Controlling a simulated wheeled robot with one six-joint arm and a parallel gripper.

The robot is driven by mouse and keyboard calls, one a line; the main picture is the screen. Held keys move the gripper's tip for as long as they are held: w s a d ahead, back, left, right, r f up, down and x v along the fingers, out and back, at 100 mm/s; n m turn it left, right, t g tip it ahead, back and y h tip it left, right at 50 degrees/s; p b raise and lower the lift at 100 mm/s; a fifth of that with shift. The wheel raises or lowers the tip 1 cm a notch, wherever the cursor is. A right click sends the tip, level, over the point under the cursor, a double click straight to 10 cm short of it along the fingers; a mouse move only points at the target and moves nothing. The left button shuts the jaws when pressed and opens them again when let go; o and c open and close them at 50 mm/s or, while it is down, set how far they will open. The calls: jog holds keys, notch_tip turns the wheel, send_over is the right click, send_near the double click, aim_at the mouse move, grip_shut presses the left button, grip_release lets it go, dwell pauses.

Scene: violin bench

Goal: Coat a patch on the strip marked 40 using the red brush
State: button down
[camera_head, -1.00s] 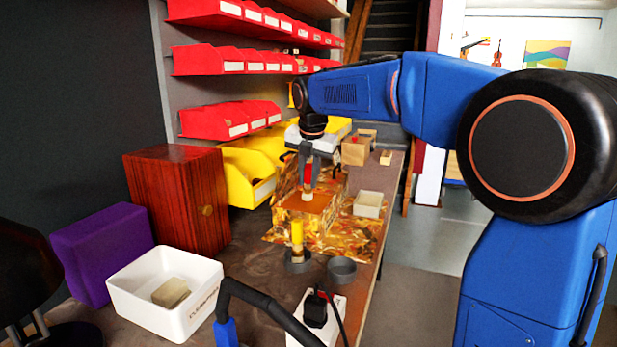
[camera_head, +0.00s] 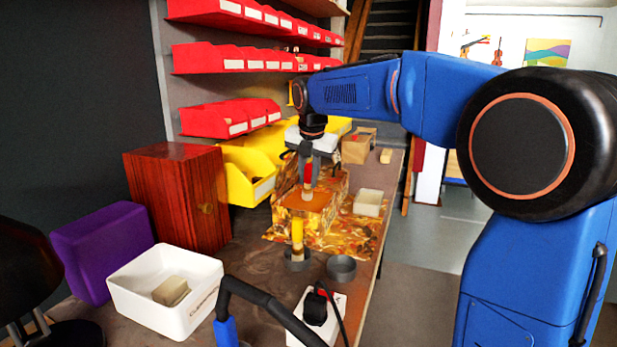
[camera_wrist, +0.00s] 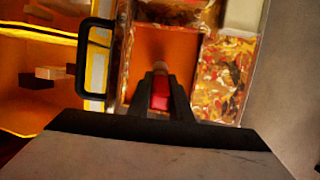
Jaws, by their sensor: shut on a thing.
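My gripper (camera_head: 309,165) is shut on the red brush (camera_head: 308,183), which points down with its pale bristles at the bottom. In the wrist view the red brush (camera_wrist: 160,93) sits between my fingers over an orange-brown surface (camera_wrist: 158,50). That surface (camera_head: 310,201) tops a patterned block; I cannot tell whether the bristles touch it. No strip number can be read in either view, so I cannot tell which strip is marked 40. A yellow-handled brush (camera_head: 297,232) stands in a grey round holder (camera_head: 297,264).
An empty-looking grey round cup (camera_head: 341,269) and a pale box (camera_head: 368,203) are to the right. Yellow bins (camera_head: 247,172) and a wooden cabinet (camera_head: 178,195) stand left. A white tray (camera_head: 140,295) holds a pale block. A patterned mat (camera_head: 358,236) covers the bench there.

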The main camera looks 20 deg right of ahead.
jog(key=shift+f, duration=0.45)
dwell(1.2)
jog(key=shift+r, duration=3.55)
